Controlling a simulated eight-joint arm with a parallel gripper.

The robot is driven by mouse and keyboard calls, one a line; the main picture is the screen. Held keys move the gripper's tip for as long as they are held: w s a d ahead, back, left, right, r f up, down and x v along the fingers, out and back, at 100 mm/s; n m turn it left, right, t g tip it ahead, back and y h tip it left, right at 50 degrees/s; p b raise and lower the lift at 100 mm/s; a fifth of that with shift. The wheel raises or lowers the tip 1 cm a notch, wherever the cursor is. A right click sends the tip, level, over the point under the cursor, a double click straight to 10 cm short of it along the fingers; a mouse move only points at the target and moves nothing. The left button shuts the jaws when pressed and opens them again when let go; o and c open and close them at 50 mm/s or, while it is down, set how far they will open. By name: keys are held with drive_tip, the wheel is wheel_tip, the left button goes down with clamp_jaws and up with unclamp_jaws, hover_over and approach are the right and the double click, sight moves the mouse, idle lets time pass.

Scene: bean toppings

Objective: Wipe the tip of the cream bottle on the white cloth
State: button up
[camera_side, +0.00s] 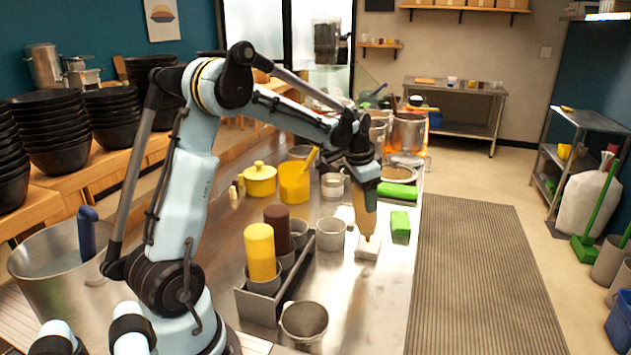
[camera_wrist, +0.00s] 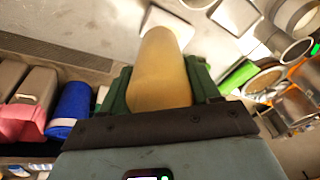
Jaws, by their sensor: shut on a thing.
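My gripper (camera_side: 363,187) is shut on the cream bottle (camera_side: 366,214), a tan bottle held upside down with its narrow tip pointing down. The white cloth (camera_side: 366,254) is a small folded pad on the steel counter, directly below the tip. The tip is at or just above the cloth; I cannot tell if they touch. In the wrist view the bottle (camera_wrist: 160,75) sits between the green fingers and hides its own tip. Part of the cloth (camera_wrist: 169,17) shows beyond it.
Left of the cloth, a metal rack (camera_side: 260,304) holds a yellow bottle (camera_side: 260,252) and a brown bottle (camera_side: 278,228). A metal cup (camera_side: 330,234) stands close by. A green block (camera_side: 400,224) lies right of the cloth.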

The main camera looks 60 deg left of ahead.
drive_tip(key=shift+f, duration=0.7)
idle(1.3)
drive_tip(key=shift+a, duration=0.1)
drive_tip(key=shift+w+a, duration=1.8)
drive_tip(key=shift+w, duration=0.05)
drive_tip(key=shift+r, duration=0.15)
drive_tip(key=shift+r, duration=2.9)
